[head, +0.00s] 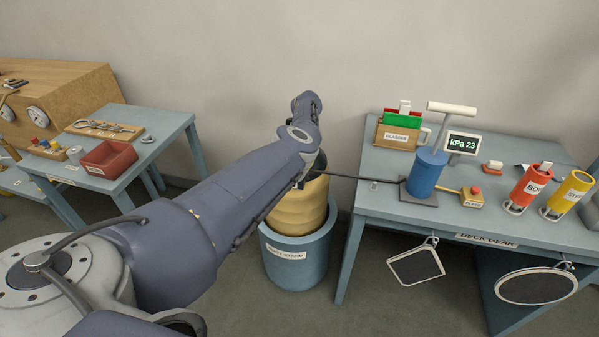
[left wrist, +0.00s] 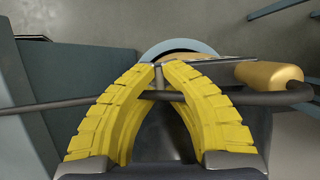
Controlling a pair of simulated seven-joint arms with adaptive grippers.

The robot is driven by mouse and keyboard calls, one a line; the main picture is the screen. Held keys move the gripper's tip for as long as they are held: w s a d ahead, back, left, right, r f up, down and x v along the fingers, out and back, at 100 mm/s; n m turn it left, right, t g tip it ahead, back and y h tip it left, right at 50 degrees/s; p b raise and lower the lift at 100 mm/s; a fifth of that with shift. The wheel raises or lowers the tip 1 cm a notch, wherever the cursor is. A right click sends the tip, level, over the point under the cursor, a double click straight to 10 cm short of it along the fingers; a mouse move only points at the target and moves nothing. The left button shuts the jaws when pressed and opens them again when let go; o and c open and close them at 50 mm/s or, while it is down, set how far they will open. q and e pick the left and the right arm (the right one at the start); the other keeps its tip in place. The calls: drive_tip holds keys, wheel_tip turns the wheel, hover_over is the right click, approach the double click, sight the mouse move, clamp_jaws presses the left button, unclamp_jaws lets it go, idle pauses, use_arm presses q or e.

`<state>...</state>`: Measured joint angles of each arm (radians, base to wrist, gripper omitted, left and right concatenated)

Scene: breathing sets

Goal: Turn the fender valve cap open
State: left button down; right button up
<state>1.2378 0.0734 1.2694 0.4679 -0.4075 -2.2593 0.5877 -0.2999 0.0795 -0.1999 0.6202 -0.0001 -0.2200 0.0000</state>
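The tan-yellow fender (head: 298,212) stands upright in a blue round stand (head: 290,262) with a white label. My left arm reaches over it, and my left gripper (head: 312,178) is at the fender's top, mostly hidden by the arm. In the left wrist view, the yellow fingers of the left gripper (left wrist: 160,68) come close together at the tips, with a thin grey piece (left wrist: 159,80) between them. I cannot tell whether they grip it. A dark hose (left wrist: 60,105) crosses behind the fingers. I cannot make out the valve cap. My right gripper is not in view.
The hose (head: 355,178) runs to a blue pump (head: 427,172) on the right table (head: 380,205). A display (head: 462,144) reads kPa 23. Red (head: 531,187) and yellow (head: 570,194) cylinders stand further right. A left table holds a red tray (head: 108,158).

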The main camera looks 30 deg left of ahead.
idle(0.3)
use_arm(q)
drive_tip(key=c, duration=1.5)
unclamp_jaws()
drive_tip(key=shift+c, duration=0.2)
drive_tip(key=shift+r, duration=5)
drive_tip(key=shift+a, duration=0.1)
